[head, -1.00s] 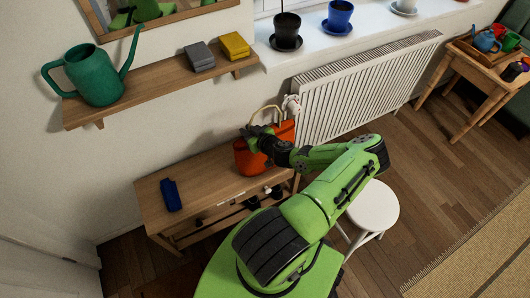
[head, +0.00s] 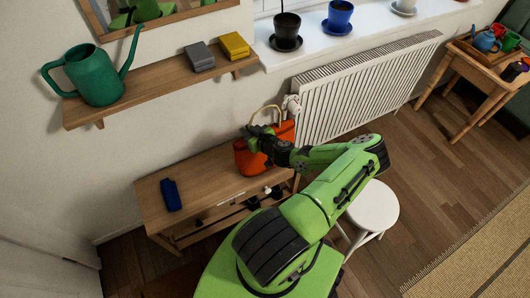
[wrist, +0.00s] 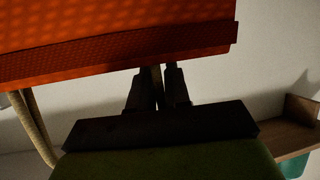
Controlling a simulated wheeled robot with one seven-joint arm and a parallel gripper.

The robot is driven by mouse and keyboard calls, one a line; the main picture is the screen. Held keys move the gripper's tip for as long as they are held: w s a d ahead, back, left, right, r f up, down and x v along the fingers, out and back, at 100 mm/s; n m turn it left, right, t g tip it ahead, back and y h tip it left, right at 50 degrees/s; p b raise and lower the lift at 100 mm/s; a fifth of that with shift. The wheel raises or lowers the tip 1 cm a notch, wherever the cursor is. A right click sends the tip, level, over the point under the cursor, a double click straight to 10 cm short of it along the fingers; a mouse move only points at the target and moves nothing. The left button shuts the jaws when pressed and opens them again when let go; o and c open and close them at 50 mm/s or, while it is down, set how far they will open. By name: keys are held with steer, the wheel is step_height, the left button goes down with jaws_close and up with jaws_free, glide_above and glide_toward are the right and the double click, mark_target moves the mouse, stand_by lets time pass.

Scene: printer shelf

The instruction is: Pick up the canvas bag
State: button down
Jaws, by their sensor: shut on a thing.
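The orange canvas bag (head: 247,160) is upright at the right end of the wooden side table, close to the wall and radiator. Its cream handle (head: 265,107) arches above it. My gripper (head: 252,134) is at the top of the bag and covers part of it in the head view. In the wrist view the orange fabric (wrist: 110,45) fills the top, and a cream strap (wrist: 36,125) hangs at the left. The gripper fingers (wrist: 158,78) are close together on a pale strap at the bag's edge. Whether the bag's base touches the table is hidden.
A dark blue item (head: 171,195) lies on the side table (head: 205,180). A wall shelf (head: 160,90) above holds a green watering can (head: 95,75) and grey and yellow boxes. The radiator (head: 365,85) is right of the bag; a white stool (head: 374,207) stands beside my arm.

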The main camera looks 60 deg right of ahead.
steer(key=shift+r, duration=0.1)
step_height(320, 180, up, 10)
steer(key=p, duration=0.2)
steer(key=shift+p, duration=0.4)
